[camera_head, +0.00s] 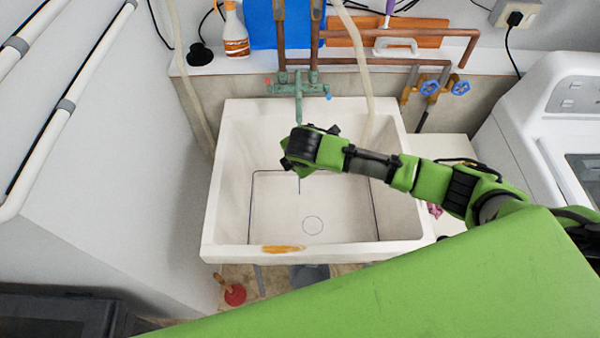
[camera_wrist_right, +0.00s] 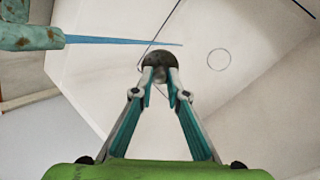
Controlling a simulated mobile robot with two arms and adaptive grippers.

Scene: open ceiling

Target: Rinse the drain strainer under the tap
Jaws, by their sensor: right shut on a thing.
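The drain strainer (camera_wrist_right: 159,61) is a small dark round piece between the fingertips of my right gripper (camera_wrist_right: 160,77), which is shut on it. The green, weathered tap (camera_head: 298,90) stands at the back of the white sink (camera_head: 222,190). In the right wrist view, the tap's spout (camera_wrist_right: 30,38) enters at the left and a thin blue water stream (camera_wrist_right: 115,41) runs from it, passing close by the strainer. I cannot tell whether the water touches it. In the head view my right wrist hides the fingers and strainer over the basin. My left gripper is out of view.
A spray bottle (camera_head: 235,32) stands on the ledge behind the sink. Pipes with blue-handled valves (camera_head: 460,88) are at the back right, and a white machine (camera_head: 550,120) is at the right. A red plunger (camera_head: 235,295) is on the floor. The basin's floor looks clear.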

